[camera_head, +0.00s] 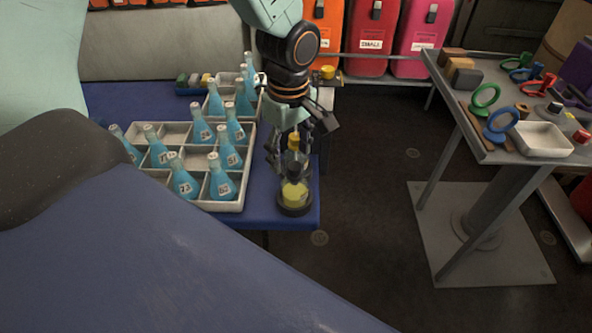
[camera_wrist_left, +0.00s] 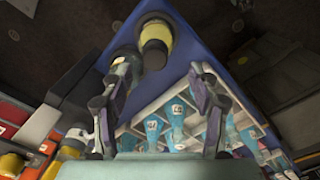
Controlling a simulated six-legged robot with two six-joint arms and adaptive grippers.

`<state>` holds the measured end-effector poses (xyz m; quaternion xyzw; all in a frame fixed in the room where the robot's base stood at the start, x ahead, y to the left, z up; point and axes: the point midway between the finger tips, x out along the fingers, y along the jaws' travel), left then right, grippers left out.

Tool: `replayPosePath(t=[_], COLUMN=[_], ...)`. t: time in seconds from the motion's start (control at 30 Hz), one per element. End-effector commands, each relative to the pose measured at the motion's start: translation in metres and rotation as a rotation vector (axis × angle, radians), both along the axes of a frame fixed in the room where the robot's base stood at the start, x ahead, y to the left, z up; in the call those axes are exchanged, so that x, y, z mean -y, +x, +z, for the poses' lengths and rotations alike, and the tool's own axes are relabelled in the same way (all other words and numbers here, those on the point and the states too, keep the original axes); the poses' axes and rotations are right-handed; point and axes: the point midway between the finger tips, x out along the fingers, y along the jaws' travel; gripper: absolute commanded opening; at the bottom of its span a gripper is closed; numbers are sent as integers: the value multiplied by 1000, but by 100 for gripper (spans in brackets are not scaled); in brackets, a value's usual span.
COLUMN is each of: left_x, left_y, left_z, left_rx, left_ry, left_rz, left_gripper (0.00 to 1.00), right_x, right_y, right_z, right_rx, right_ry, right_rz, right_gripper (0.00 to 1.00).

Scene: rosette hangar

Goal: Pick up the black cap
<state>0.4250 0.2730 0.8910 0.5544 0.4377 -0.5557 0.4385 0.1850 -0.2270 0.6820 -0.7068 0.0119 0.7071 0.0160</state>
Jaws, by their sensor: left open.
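A flask with yellow liquid (camera_head: 294,192) stands upright on a dark round base near the right end of the blue table (camera_head: 235,218). A small black cap (camera_head: 295,158) appears to sit on its neck, partly hidden by my left gripper. In the left wrist view the yellow flask (camera_wrist_left: 155,33) is at the top, with a dark round part, probably the black cap (camera_wrist_left: 154,54), towards me. My left gripper (camera_head: 290,150) points down over this end of the table, its fingers apart. In the left wrist view the open fingers (camera_wrist_left: 158,105) hold nothing. My right gripper is not in view.
A white divided crate (camera_head: 205,205) with several blue flasks stands just left of my left gripper. A second yellow-topped vessel (camera_head: 293,140) is close behind the capped flask. A grey table (camera_head: 505,158) with rings and a white tray (camera_head: 541,139) stands at the right, across open floor.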

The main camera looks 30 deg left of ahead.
Motion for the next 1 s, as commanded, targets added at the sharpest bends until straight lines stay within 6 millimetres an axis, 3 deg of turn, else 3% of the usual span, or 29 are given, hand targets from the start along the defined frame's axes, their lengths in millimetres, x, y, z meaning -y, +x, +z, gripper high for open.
replayPosePath(t=[0.3, 0.63, 1.0], left_x=[5, 6, 6], left_y=[5, 9, 9], left_z=[-44, -47, -47], left_rx=[-1, 1, 0], left_ry=[0, 1, 1], left_rz=[-1, -1, -1], left_gripper=[61, 60, 28], right_x=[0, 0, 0], right_y=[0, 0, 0], right_z=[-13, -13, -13], right_rx=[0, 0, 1], right_ry=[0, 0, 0], right_rz=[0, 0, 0], right_gripper=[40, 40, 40])
